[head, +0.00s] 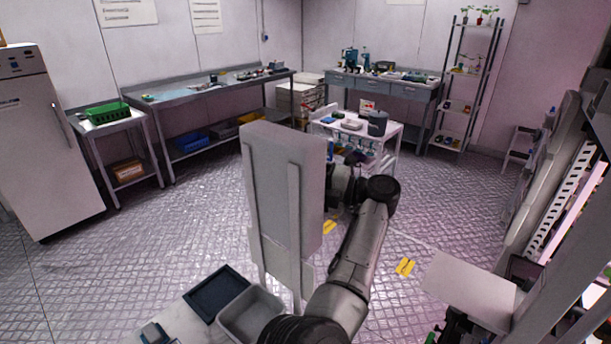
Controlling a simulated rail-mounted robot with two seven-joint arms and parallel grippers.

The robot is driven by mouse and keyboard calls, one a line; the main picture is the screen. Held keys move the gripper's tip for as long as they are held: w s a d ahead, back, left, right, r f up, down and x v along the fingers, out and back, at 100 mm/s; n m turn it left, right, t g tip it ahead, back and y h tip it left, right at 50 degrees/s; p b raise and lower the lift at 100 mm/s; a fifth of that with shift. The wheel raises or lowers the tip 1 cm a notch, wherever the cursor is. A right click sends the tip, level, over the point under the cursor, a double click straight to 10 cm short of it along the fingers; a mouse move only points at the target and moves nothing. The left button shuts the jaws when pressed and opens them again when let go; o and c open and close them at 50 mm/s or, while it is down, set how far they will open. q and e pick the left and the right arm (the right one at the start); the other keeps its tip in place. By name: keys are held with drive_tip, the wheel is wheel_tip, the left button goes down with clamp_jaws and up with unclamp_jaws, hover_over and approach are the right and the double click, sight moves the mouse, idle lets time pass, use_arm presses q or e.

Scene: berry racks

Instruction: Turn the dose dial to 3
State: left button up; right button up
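I cannot make out a dose dial or any number scale in the head view. One grey and black arm of mine rises from the bottom middle and bends at a dark joint toward a pale upright column. Its far end is partly hidden by the column, and no fingertips show. I cannot see either gripper.
A white cart (394,137) with small items stands behind the arm. Benches (180,92) (421,93) line the back, with a white fridge (45,130) at left. A grey bin (250,308) and dark tray (216,293) are in front. Open floor (170,225) lies left; racks (565,200) stand right.

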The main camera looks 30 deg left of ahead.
idle(0.4)
use_arm(q)
drive_tip(key=o, duration=0.9)
drive_tip(key=shift+o, duration=0.2)
